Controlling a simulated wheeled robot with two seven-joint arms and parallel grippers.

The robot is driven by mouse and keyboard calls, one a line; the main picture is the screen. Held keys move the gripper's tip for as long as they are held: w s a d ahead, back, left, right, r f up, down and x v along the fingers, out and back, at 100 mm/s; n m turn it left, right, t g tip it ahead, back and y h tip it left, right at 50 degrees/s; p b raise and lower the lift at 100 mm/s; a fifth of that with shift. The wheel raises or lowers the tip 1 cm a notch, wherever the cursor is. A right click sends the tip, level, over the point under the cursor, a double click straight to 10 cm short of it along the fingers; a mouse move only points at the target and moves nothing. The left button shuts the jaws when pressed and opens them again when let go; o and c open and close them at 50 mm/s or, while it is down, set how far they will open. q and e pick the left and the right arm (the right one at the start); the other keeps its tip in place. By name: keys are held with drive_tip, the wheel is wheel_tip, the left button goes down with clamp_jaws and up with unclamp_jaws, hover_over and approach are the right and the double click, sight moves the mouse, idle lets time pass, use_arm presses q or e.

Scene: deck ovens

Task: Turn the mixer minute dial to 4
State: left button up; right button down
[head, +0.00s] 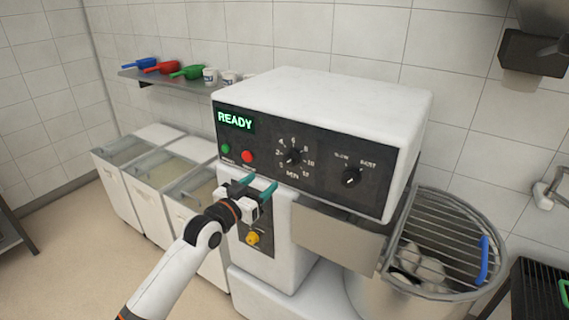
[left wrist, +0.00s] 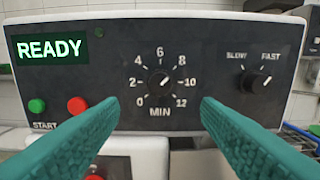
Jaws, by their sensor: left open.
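The mixer minute dial (head: 294,156) is a black round knob on the dark control panel (head: 325,171), with numbers 0 to 12 around it. In the left wrist view the dial (left wrist: 161,82) sits near the middle, and its light mark seems to point up and right, roughly toward 8; the exact reading is hard to tell. My left gripper (head: 258,186) is open and empty, below and left of the dial in the head view. In the left wrist view its teal fingers (left wrist: 160,105) are spread either side of the dial, lower, apart from it. My right gripper is not in view.
The panel also holds a READY display (head: 235,119), a green button (head: 225,148), a red button (head: 247,156) and a slow/fast knob (head: 350,177). A yellow knob (head: 253,238) is below. The mixer bowl (head: 435,250) with a wire guard stands right; white bins (head: 150,175) stand left.

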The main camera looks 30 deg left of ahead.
sight(287, 161)
use_arm(q)
drive_tip(key=w+p, duration=0.1)
drive_tip(key=w, duration=0.5)
drive_tip(key=w+p, duration=0.1)
drive_tip(key=w, duration=0.5)
drive_tip(key=shift+d, duration=0.2)
drive_tip(key=c, duration=1)
